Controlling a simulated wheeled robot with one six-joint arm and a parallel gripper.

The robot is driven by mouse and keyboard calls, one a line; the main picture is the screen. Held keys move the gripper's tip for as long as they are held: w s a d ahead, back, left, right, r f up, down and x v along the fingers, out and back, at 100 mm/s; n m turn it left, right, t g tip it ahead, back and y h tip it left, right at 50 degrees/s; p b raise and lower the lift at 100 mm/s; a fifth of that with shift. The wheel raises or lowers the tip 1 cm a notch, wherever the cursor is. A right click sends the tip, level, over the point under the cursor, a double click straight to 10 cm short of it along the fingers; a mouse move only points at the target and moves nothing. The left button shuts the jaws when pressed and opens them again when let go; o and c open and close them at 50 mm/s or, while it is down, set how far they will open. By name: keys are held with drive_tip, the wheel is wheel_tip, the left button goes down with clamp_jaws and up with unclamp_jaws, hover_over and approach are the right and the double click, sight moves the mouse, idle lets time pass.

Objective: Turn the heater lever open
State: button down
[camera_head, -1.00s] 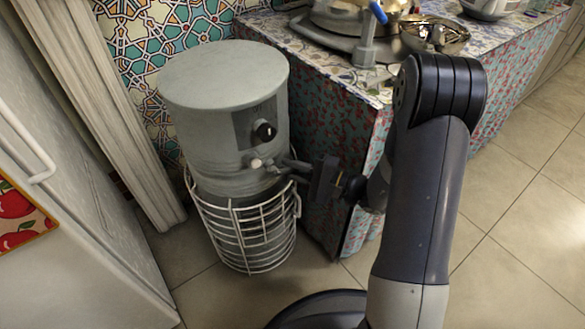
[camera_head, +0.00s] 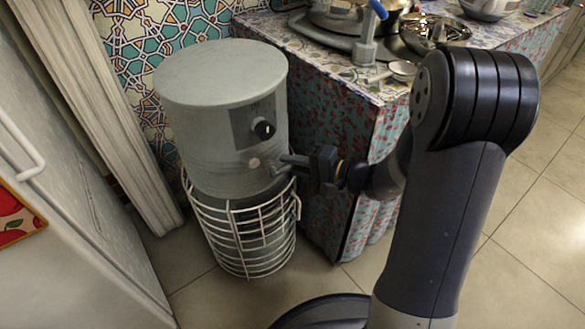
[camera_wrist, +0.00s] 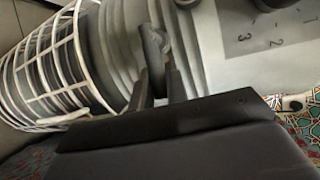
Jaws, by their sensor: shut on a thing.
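The heater (camera_head: 212,125) is a grey cylinder with a flat round lid. A black dial (camera_head: 264,130) is on its front. The small grey heater lever (camera_wrist: 153,42) juts from the heater's lower side in the wrist view. My gripper (camera_head: 286,161) reaches in from the right at the lever's height. In the wrist view its two fingers (camera_wrist: 159,86) are shut on the lever's end. In the head view the fingers partly cover the lever, so its exact angle is hard to tell.
A white wire basket (camera_head: 247,255) surrounds the heater's lower part. A cloth-covered table (camera_head: 330,115) with metal ware stands close behind and to the right. A white door (camera_head: 70,190) is at left. Tiled floor is free at right.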

drive_tip(key=c, duration=1.4)
unclamp_jaws()
drive_tip(key=p+v, duration=0.2)
drive_tip(key=v, duration=0.8)
drive_tip(key=shift+s+d+r+p, duration=0.1)
drive_tip(key=shift+s+d+p, duration=0.2)
drive_tip(key=shift+p, duration=0.1)
drive_tip(key=shift+a, duration=0.1)
drive_tip(key=b+x, duration=0.3)
drive_tip(key=x, duration=0.7)
drive_tip(key=shift+w+a, duration=0.25)
drive_tip(key=shift+w, duration=0.05)
drive_tip(key=shift+p, duration=0.3)
